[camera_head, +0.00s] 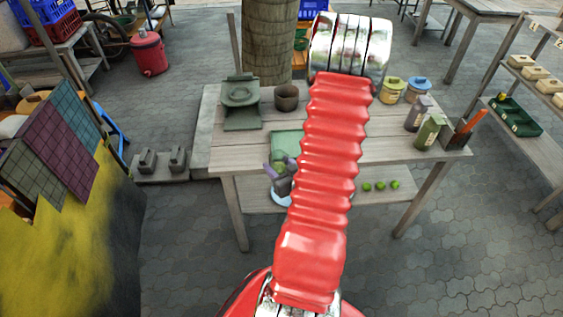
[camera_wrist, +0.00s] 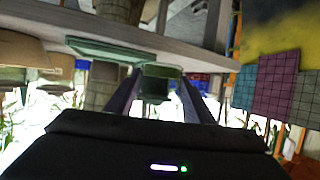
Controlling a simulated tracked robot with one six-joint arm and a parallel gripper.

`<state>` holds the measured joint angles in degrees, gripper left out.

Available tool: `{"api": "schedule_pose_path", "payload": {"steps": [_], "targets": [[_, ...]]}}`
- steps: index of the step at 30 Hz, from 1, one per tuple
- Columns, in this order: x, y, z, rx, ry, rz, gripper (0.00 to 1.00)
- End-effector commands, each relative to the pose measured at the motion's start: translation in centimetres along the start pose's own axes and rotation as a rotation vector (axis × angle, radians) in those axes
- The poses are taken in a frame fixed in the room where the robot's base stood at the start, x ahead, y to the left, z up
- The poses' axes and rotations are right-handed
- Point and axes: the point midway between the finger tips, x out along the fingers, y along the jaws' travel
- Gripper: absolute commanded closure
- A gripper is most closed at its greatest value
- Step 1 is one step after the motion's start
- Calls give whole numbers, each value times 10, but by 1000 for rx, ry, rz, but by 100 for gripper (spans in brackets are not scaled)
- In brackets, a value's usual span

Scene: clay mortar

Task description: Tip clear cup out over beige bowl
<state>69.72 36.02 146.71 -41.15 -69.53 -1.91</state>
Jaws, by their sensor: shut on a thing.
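My gripper (camera_head: 280,180), with purple fingers, is seen in the head view just left of my red arm, over the front of the wooden table. It is shut on the clear cup (camera_wrist: 156,84), which shows between the fingers in the wrist view. Something green shows at the cup in the head view; I cannot tell whether it is inside. The wrist view is strongly tilted, so the cup's lean is unclear. I cannot make out a beige bowl; my arm hides part of the table. A dark brown bowl (camera_head: 286,98) stands at the table's back.
The wooden table (camera_head: 235,152) bears a green mat (camera_head: 287,139), a grey-green stand (camera_head: 241,100), yellow (camera_head: 391,92) and blue (camera_head: 417,90) lidded pots, and bottles (camera_head: 430,132) at right. Green limes (camera_head: 381,186) lie below the front edge. Shelves stand far right.

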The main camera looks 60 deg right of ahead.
Motion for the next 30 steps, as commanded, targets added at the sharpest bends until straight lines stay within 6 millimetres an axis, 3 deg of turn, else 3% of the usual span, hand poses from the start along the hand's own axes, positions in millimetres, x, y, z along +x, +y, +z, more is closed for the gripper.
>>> {"api": "schedule_pose_path", "payload": {"steps": [5, 11, 21, 30], "targets": [[5, -6, -5, -5, 2, -9, 75], [25, -33, -23, -24, 3, -51, 75], [62, -107, -66, -59, 3, -138, 75], [78, -184, -102, -87, 4, -208, 75]]}}
